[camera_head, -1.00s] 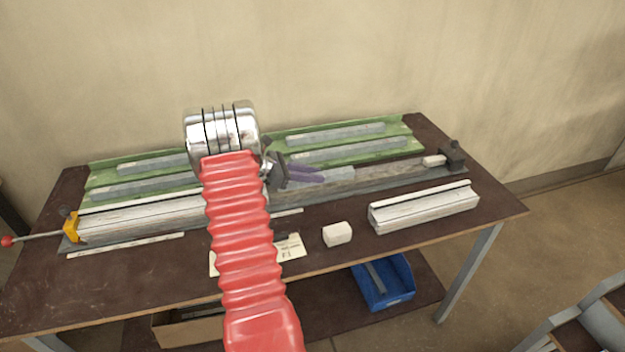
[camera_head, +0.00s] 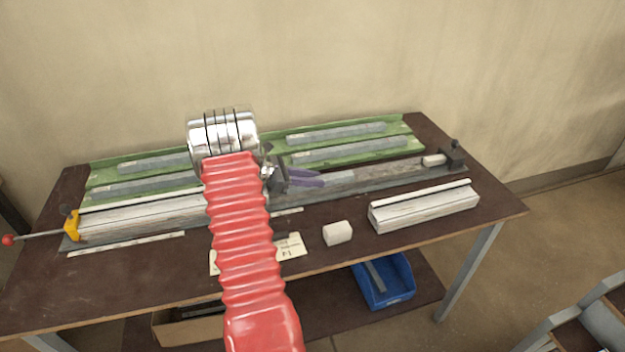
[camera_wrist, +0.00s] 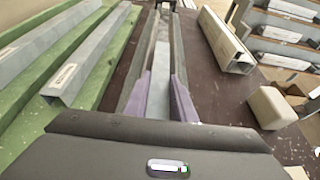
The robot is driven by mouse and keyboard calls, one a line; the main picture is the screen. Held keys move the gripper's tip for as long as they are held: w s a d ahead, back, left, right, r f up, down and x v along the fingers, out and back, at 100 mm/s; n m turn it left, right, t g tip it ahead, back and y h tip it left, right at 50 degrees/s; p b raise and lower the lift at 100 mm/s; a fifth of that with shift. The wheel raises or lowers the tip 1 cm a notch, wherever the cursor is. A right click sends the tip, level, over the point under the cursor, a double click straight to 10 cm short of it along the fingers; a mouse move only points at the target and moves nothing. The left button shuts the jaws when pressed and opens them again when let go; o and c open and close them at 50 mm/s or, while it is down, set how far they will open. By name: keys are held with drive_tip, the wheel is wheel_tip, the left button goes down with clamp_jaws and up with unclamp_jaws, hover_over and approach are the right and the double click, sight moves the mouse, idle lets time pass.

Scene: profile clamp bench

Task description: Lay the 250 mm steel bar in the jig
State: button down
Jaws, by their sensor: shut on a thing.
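The grey steel bar (camera_wrist: 160,88) lies between the purple fingers of my gripper (camera_wrist: 164,98), which is shut on it. In the head view the bar's right end (camera_head: 341,180) sticks out past my gripper (camera_head: 306,179). The bar is low, lined up with the long jig (camera_head: 400,171) and between its side walls in the wrist view. I cannot tell whether it touches the jig floor. The jig has a dark end stop (camera_head: 453,155) at the right and a yellow clamp (camera_head: 71,225) at the left. My arm hides the jig's middle.
Green trays (camera_head: 408,132) with several grey bars stand behind the jig. A pale profile (camera_head: 425,208) and a whitish block (camera_head: 337,233) lie in front, near a paper card (camera_head: 291,245). A blue bin (camera_head: 388,285) is below the bench. The front left bench top is clear.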

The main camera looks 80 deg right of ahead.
drive_tip(key=c, duration=1.6)
unclamp_jaws()
drive_tip(key=shift+s+a+f, duration=0.1)
drive_tip(key=shift+a+f, duration=0.1)
drive_tip(key=shift+f, duration=0.45)
drive_tip(key=shift+o, duration=0.4)
drive_tip(key=shift+r, duration=0.4)
drive_tip(key=shift+w+r, duration=0.2)
drive_tip(key=shift+w, duration=0.05)
drive_tip(key=shift+o, duration=0.2)
drive_tip(key=v, duration=1.1)
drive_tip(key=shift+w+r, duration=0.25)
drive_tip(key=shift+r, duration=0.2)
